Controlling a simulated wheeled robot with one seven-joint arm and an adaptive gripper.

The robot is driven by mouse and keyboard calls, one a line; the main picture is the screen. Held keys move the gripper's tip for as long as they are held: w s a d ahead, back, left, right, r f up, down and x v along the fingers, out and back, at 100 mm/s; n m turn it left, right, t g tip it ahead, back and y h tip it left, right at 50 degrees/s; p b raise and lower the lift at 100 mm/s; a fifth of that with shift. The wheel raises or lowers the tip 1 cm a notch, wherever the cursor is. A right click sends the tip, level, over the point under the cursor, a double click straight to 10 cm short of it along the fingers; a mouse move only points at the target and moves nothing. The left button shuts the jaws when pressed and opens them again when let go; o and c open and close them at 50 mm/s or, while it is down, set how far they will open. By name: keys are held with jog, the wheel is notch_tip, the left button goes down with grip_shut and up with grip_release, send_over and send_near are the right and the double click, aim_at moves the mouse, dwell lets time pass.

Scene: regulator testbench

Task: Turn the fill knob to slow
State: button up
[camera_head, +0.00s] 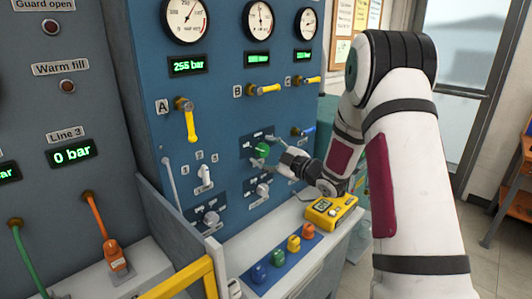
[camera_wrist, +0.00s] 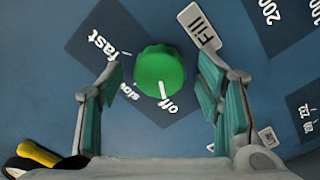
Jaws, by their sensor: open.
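The green fill knob (camera_wrist: 158,70) shows in the middle of the wrist view, on a dark plate with the labels "fast", "slow" and "off" and a "Fill" tag (camera_wrist: 200,27) beside it. Its white mark points toward "off". My gripper (camera_wrist: 163,76) is open, with one teal-padded finger on each side of the knob and a gap on both sides. In the head view the knob (camera_head: 262,150) sits on the blue panel, and my gripper (camera_head: 274,151) reaches it from the right, partly hiding its plate.
Yellow valve handles (camera_head: 190,122) and gauges (camera_head: 186,18) are above on the panel. Grey knobs (camera_head: 210,217) are below. A yellow device (camera_head: 331,211) and a blue strip with several coloured pieces (camera_head: 277,259) lie on the ledge under my arm.

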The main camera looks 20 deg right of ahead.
jog(key=c, duration=1.2)
jog(key=shift+o, duration=0.2)
jog(key=shift+m, duration=0.4)
jog(key=m+p, duration=0.2)
jog(key=m, duration=0.3)
jog(key=shift+r+p, duration=0.1)
jog(key=shift+p, duration=0.25)
jog(key=m+p, duration=0.2)
jog(key=m, duration=0.4)
jog(key=shift+d, duration=0.1)
